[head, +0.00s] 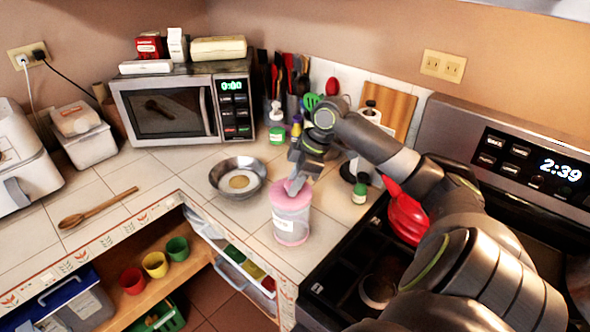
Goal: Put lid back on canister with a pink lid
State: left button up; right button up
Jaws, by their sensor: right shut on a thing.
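The canister (291,227) is clear with a white label and a pink base, and stands upright on the tiled counter near its front corner, left of the stove. The pink lid (279,197) is at the canister's top, over its mouth. I cannot tell whether it sits fully down on the rim. My right gripper (294,186) points down from above and is shut on the lid's top. Its fingers hide part of the lid. My left gripper is not in view.
A metal bowl (217,178) stands just behind left of the canister. A green-labelled bottle (360,189) and a red pan (405,215) are to the right. A wooden spoon (93,210) lies at left. The counter's front edge is close to the canister.

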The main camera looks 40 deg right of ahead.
dwell(0.4)
jog(key=o, duration=1.5)
notch_tip(320, 180, up, 7)
jog(key=p, duration=0.7)
jog(key=shift+p, duration=0.4)
grip_shut()
